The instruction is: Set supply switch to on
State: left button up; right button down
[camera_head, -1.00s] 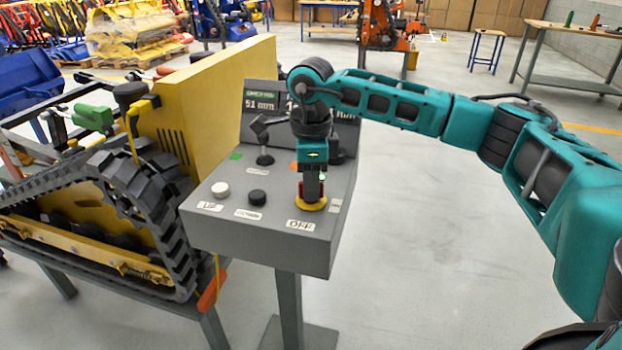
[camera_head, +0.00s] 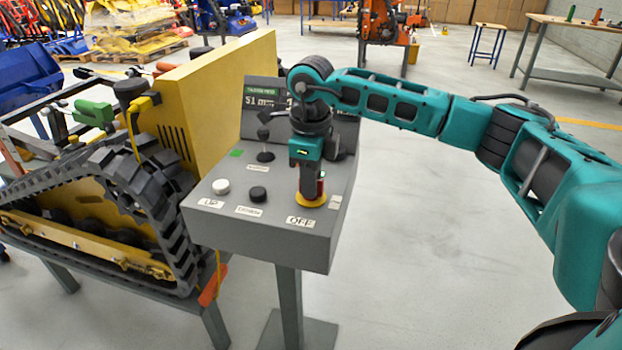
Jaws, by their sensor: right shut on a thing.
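The supply switch appears to be the red knob on a round yellow base (camera_head: 310,201) at the right of the grey control box (camera_head: 262,234). A white label reading OFF (camera_head: 300,222) lies in front of it. My right gripper (camera_head: 310,190) points down from above and is shut on the red knob. The fingers hide most of the knob, so I cannot read its exact angle. My left gripper is not in view.
A white button (camera_head: 221,187) labelled UP, a black button (camera_head: 258,195) and a black lever (camera_head: 265,157) stand left of my gripper. A screen (camera_head: 263,96) rises behind, partly hidden by my wrist. A yellow tracked carrier (camera_head: 130,215) stands at the left. Floor on the right is clear.

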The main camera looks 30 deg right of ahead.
jog(key=c, duration=1.2)
grip_release()
jog(key=shift+o, duration=0.2)
notch_tip(320, 180, up, 13)
jog(key=shift+p, duration=0.45)
jog(key=shift+f, duration=0.1)
